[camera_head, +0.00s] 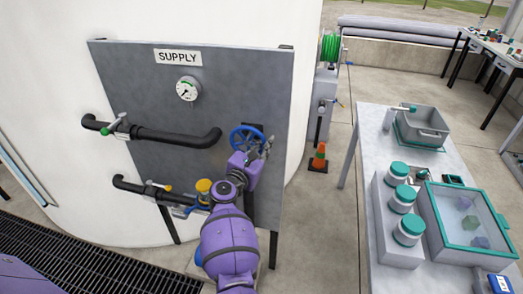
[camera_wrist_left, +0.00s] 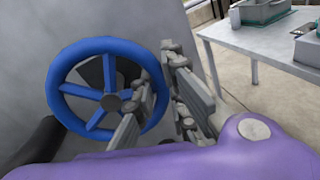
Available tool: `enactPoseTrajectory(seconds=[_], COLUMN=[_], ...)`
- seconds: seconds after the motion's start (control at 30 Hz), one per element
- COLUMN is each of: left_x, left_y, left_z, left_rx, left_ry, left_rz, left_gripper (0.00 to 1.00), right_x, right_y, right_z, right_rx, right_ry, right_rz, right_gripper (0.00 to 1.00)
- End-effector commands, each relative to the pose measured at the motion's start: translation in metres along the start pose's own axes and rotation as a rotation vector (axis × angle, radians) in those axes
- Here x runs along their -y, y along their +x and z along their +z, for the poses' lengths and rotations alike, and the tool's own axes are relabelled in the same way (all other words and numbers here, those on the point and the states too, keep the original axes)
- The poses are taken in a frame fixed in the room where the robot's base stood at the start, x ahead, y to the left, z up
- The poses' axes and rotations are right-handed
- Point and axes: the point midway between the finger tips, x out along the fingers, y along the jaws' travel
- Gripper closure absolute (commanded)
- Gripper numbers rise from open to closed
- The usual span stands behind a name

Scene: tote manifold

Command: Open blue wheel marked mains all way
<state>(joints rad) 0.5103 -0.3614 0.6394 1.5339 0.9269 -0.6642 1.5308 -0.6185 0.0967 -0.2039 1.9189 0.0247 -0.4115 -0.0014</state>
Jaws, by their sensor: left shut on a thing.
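The blue wheel (camera_head: 247,138) is mounted upright on the grey panel (camera_head: 150,75), near its right edge. It shows large in the left wrist view (camera_wrist_left: 62,100), with several spokes and a grey hub. My left gripper (camera_head: 266,147) is shut on the right side of its rim. In the left wrist view the fingers (camera_wrist_left: 158,72) lie on either side of the rim there, covering part of it. A dark plate sits behind the wheel, but no mains marking is readable. My right gripper is not in view.
The panel carries a SUPPLY sign (camera_head: 178,57), a gauge (camera_head: 187,89) and black pipes (camera_head: 165,137) with small valves. A yellow-capped fitting (camera_head: 203,187) is close left of my arm.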

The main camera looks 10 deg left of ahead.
Motion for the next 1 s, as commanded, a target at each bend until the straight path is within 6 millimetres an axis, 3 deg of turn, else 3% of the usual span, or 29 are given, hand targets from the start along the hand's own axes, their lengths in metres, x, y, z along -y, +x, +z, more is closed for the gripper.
enactPoseTrajectory(seconds=[1.0], left_x=[-0.023], left_y=[-0.004], left_z=[0.043], left_rx=[0.190], left_ry=[-0.942], left_rz=[0.000], left_gripper=[1.00], right_x=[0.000], right_y=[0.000], right_z=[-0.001], right_rx=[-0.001], right_ry=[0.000], right_rz=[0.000], right_gripper=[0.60])
